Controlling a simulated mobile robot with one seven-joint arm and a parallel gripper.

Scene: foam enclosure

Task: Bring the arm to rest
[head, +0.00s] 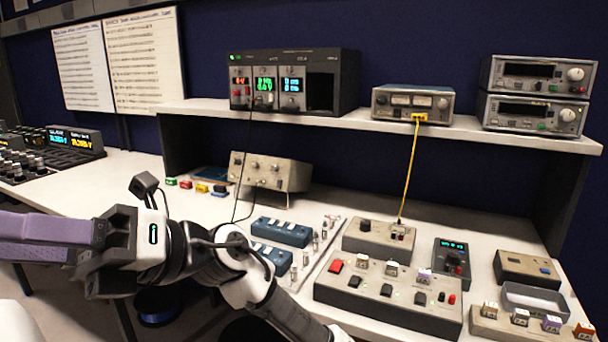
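My arm (245,275) reaches in from the bottom middle and bends to the left in front of the bench. My gripper (40,238) is at the left edge, with its lilac fingers pointing left and their tips cut off or hard to make out. I cannot see the gap between the fingers, nor anything held. A small camera block (144,186) sits above the wrist. The gripper appears in front of the bench's edge, and I see no contact with anything.
A white bench (110,182) holds a grey button box (388,297), blue modules (282,232), a beige instrument (270,171) and a lower-right block rack (528,325). The shelf (385,124) above carries more instruments. A yellow cable (409,168) hangs from it. A dark spool (158,306) is below.

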